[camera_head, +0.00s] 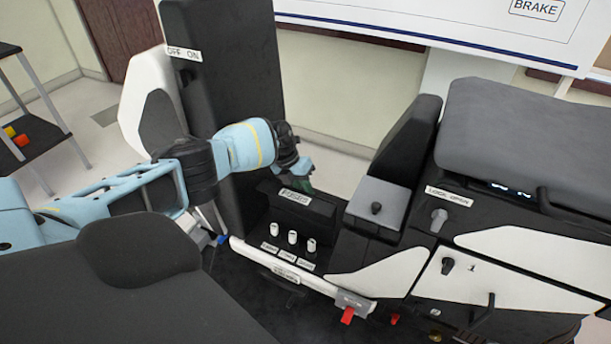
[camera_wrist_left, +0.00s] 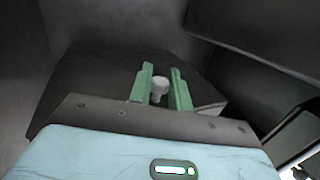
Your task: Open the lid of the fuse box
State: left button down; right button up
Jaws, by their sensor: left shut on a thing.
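The fuse box (camera_head: 290,212) is a small black box with a white label, on the dark console in the middle of the head view. Its dark lid (camera_wrist_left: 105,75) fills the middle of the left wrist view, with a small pale grey knob (camera_wrist_left: 159,87) on it. My left gripper (camera_head: 305,184) reaches over the back of the box. In the left wrist view its green fingers (camera_wrist_left: 160,92) are shut on the knob, one on each side. I see no clear gap under the lid; the arm hides part of it. My right gripper is not in view.
Three white knobs (camera_head: 292,237) stand in front of the box. A tall black column (camera_head: 235,90) rises behind my left arm. A grey box with a black knob (camera_head: 376,208) is to the right. A white rail (camera_head: 285,268) and red lever (camera_head: 347,315) lie nearer.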

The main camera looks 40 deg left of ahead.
pick_arm(q)
jog(key=shift+w+b, duration=0.2)
jog(key=shift+b, duration=0.15)
dwell(0.3)
jog(key=c, duration=1.4)
grip_release()
jog(key=shift+f, duration=0.1)
jog(key=p+v, duration=0.2)
jog(key=v, duration=0.6)
jog(key=shift+w+p, duration=0.15)
jog(key=shift+p, duration=0.25)
